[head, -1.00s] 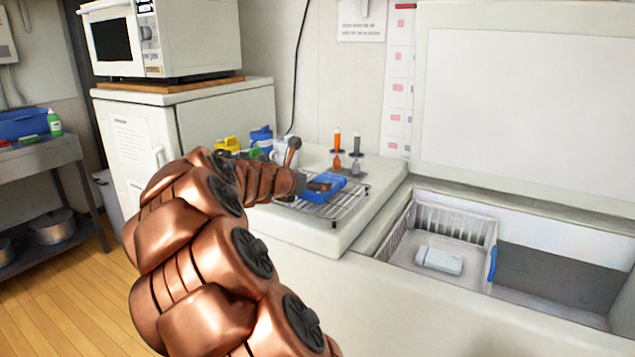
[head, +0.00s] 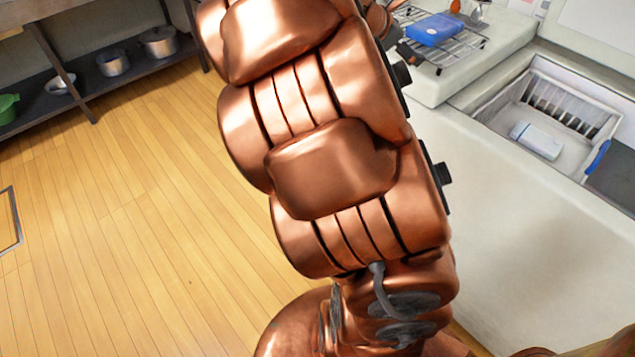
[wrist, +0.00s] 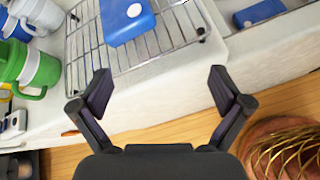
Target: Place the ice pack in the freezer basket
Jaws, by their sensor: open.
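The blue ice pack (head: 435,28) lies flat on a wire rack (head: 462,46) on the white counter. It also shows at the top of the wrist view (wrist: 126,20), with a pale label on it. My gripper (wrist: 160,92) is open and empty; its fingers are apart, on the near side of the rack, and not touching the pack. The white freezer basket (head: 570,103) with a blue handle (head: 597,158) sits inside the open chest at the right. A pale blue-white block (head: 537,140) lies in the basket, with bare floor around it.
Green, white and blue jugs (wrist: 28,68) stand left of the rack in the wrist view. Orange-topped bottles stand behind the rack. The chest's front wall (head: 490,200) rises before the basket. A shelf with pots (head: 158,42) is at the far left; the wood floor is clear.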

